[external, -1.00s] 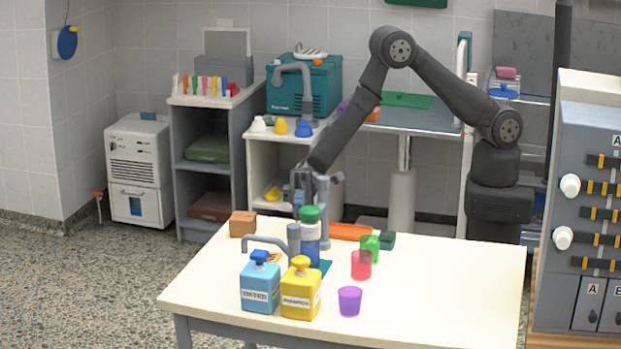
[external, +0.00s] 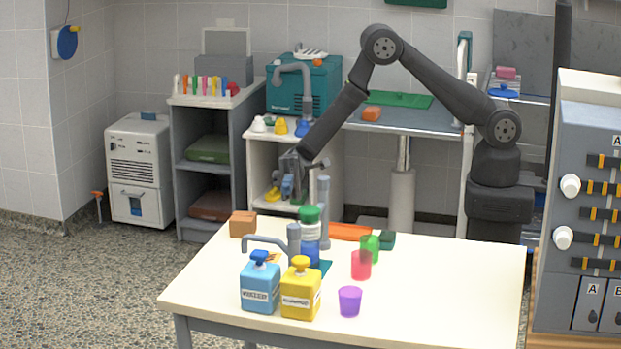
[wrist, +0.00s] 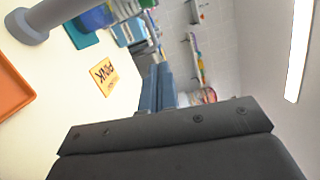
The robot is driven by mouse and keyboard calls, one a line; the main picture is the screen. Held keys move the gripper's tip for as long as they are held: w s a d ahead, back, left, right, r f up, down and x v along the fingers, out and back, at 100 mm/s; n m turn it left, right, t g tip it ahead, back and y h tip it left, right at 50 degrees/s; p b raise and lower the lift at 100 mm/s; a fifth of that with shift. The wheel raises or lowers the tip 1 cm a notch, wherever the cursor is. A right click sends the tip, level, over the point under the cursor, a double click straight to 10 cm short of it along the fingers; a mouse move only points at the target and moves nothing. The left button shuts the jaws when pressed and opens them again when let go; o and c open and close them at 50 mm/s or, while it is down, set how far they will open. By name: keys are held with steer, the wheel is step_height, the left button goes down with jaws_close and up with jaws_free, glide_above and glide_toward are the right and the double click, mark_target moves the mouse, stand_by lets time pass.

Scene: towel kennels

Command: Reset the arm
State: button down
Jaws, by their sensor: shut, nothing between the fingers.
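My gripper (external: 288,188) is in the air behind the far left part of the cream table (external: 440,300), in front of the small white shelf. It is shut and empty. In the wrist view my gripper's fingers (wrist: 157,88) show close together at the middle, with nothing between them. The table top fills the left of that view, with a card with printed letters (wrist: 104,76) lying on it.
On the table stand a blue bottle (external: 260,285), a yellow bottle (external: 300,290), a green-capped jar (external: 310,225), a grey post (external: 323,205) and a brown block (external: 243,224). Red, green and purple cups (external: 349,302) stand further right. The table's right side is clear.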

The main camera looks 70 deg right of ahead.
steer(key=s+a+r, duration=0.1)
steer(key=s+a, duration=0.4)
steer(key=a, duration=0.5)
steer(key=shift+s+a, duration=0.25)
steer(key=shift+a, duration=0.05)
steer(key=shift+r, duration=0.1)
